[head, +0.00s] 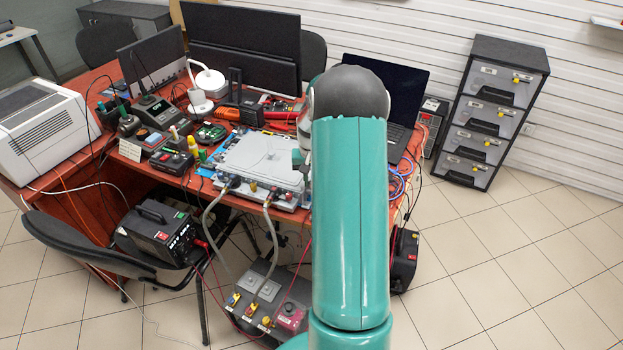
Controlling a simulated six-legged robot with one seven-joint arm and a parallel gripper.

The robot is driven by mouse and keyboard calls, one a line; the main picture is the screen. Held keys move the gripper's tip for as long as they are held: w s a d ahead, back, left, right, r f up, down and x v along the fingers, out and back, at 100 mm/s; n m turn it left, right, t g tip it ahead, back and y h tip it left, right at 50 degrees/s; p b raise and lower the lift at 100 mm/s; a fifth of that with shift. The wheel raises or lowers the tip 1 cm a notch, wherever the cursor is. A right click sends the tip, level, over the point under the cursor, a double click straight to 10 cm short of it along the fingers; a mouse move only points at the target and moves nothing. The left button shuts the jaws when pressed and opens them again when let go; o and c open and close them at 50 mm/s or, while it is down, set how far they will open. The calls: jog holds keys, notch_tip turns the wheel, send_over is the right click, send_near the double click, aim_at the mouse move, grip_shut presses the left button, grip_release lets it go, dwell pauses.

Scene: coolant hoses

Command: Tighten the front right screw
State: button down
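A flat light-grey unit (258,153) lies near the front edge of the red-brown desk (190,218). Its front side carries several connectors, and two grey hoses (217,212) run from there down to a grey box on the floor. No single screw can be made out at this size. The unit's right end, with its front right corner, is partly covered by my teal arm. My gripper is hidden behind my arm's dark rounded joint and the teal link. A small teal and white piece of my arm shows beside the unit's right end.
Monitors (245,40), a laptop (385,85) and several tools crowd the desk. A chair (105,245) and a black power unit (160,232) stand at the front left. The grey hose box (265,290) stands on the floor in front. Tiled floor at right is clear before a drawer cabinet (495,110).

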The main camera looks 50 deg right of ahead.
jog(key=m, duration=0.3)
jog(key=shift+m, duration=2.2)
jog(key=c, duration=1.3)
grip_release()
jog(key=shift+w+r, duration=0.1)
jog(key=shift+r, duration=3.95)
